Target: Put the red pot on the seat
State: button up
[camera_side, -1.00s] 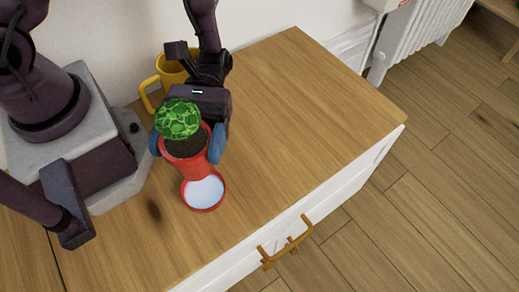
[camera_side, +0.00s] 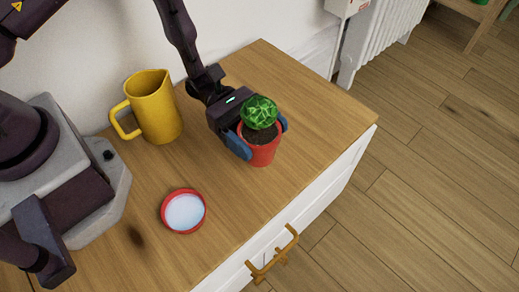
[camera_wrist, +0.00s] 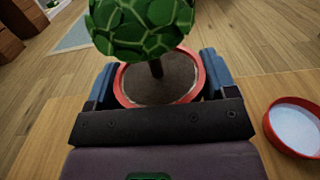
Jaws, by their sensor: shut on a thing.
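The red pot (camera_side: 263,153) holds dark soil and a round green plant (camera_side: 259,112). My gripper (camera_side: 256,139) is shut on the pot, with one blue finger on each side of it. The pot is upright over the wooden top of the white cabinet; its height above the surface is hard to tell. In the wrist view the pot's rim (camera_wrist: 204,80) sits between the two fingers, and the plant hides part of it. I cannot make out a seat for certain in either view.
A red dish with a pale inside (camera_side: 183,212) lies on the cabinet top (camera_side: 300,90). A yellow jug (camera_side: 154,106) stands at the back. An orange handle (camera_side: 272,255) sticks out from the cabinet front.

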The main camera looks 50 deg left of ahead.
aim_at(270, 160)
jog(key=shift+f, duration=2.35)
jog(key=shift+f, duration=0.1)
jog(key=o, duration=1.2)
jog(key=shift+f, duration=0.1)
jog(key=shift+c, duration=0.2)
jog(key=shift+a, duration=0.3)
jog(key=a, duration=0.7)
